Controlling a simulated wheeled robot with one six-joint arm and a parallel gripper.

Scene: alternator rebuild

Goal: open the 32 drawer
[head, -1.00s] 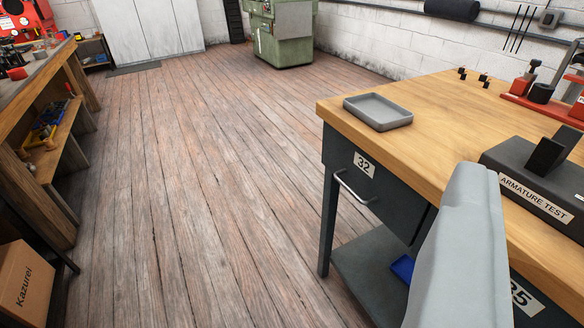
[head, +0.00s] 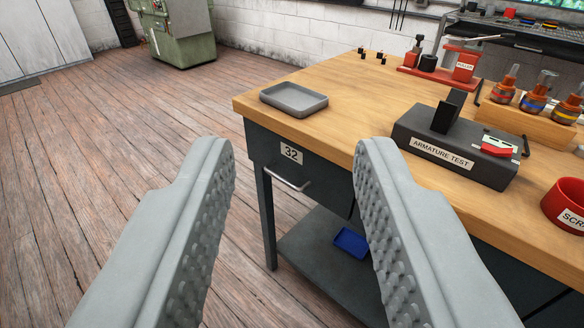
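The 32 drawer (head: 316,181) is the dark drawer front under the left end of the wooden-topped workbench (head: 372,122). It appears shut, flush with the bench frame. It carries a white label reading 32 (head: 291,153) and a metal bar handle (head: 287,179). My gripper (head: 295,155) is open and empty, its two grey ridged fingers wide apart. In the picture the drawer's label and handle lie between the fingers, farther off, and nothing touches the handle. The right finger hides part of the bench front to the right of the drawer.
A grey tray (head: 294,100) sits on the bench top above the drawer. An armature test box (head: 455,150), a red container (head: 566,205) and bottles in a wooden rack (head: 533,108) stand farther right. A blue bin (head: 351,242) lies on the lower shelf (head: 325,275). The plank floor (head: 110,150) at left is clear.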

